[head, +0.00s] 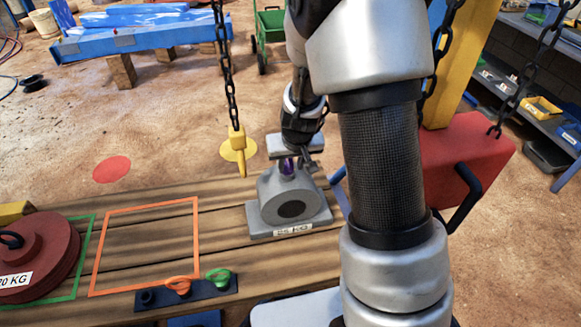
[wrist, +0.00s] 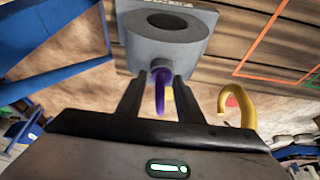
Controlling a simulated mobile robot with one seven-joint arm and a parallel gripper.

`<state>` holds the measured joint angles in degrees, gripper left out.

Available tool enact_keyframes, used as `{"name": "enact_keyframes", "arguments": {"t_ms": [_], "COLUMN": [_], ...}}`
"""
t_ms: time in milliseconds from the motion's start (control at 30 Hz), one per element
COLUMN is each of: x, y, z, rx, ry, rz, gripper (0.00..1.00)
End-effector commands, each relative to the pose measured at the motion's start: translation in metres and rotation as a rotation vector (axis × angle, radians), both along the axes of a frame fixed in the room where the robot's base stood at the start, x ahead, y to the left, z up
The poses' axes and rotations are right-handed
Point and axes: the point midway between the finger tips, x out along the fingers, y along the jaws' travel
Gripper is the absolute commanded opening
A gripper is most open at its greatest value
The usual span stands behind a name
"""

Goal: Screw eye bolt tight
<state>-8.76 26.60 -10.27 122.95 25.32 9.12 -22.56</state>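A purple eye bolt (head: 288,167) stands upright in the top of a grey bearing-like block (head: 272,203) on the wooden bench. In the wrist view the eye bolt (wrist: 159,92) shows nearly edge-on, at the foot of the grey block (wrist: 165,45). My gripper (wrist: 159,82) has its two dark fingers on either side of the eye bolt, with a narrow gap visible on each side. The gripper is open. In the head view my gripper (head: 303,160) is at the bolt, partly hidden. The bolt's thread is hidden.
A yellow hook (head: 239,152) hangs on a chain left of the block; it also shows in the wrist view (wrist: 238,108). Orange and green eye bolts (head: 218,277) sit in a dark rack (head: 187,292). A red weight (head: 35,255) stands at left. The orange-outlined area (head: 147,243) is clear.

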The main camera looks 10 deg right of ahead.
Motion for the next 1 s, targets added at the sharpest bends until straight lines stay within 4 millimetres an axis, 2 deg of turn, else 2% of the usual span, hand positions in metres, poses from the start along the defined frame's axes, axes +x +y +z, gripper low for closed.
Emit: {"name": "enact_keyframes", "arguments": {"t_ms": [367, 500, 567, 1000], "x": [0.0019, 0.0018, 0.0017, 0.0011], "y": [0.0004, 0.0003, 0.0003, 0.0013], "z": [-0.0044, -0.0043, -0.0044, -0.0027], "rx": [0.001, 0.001, 0.001, 0.0], "ry": [0.0, 0.0, 0.0, 0.004], "rz": [0.0, 0.0, 0.0, -0.041], "gripper": [0.32, 0.08, 0.0, 0.0]}}
